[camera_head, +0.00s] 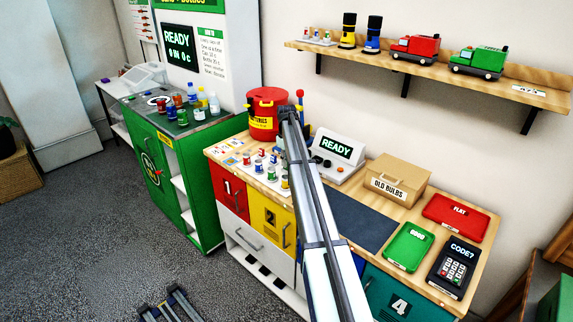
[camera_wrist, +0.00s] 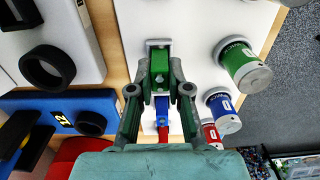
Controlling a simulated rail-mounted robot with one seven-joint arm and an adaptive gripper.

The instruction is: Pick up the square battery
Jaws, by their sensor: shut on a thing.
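In the wrist view, the two dark fingers of my gripper (camera_wrist: 159,88) are closed around a narrow green square battery (camera_wrist: 159,62) with a grey end. A narrow blue piece (camera_wrist: 162,107) and a red piece (camera_wrist: 163,133) show in line below it, between the fingers. Whether the green battery is clear of the white surface (camera_wrist: 200,25) cannot be told. In the head view, my arm hides the gripper tip and the battery. Small batteries (camera_head: 271,174) stand on a white tray at the left of the wooden counter, beside my arm.
Green (camera_wrist: 244,66), blue (camera_wrist: 222,112) and red (camera_wrist: 211,134) round batteries stand close to the right finger. A red bin (camera_head: 266,100) stands behind the tray. A READY display (camera_head: 336,149) and an OLD BULBS box (camera_head: 396,180) stand farther right.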

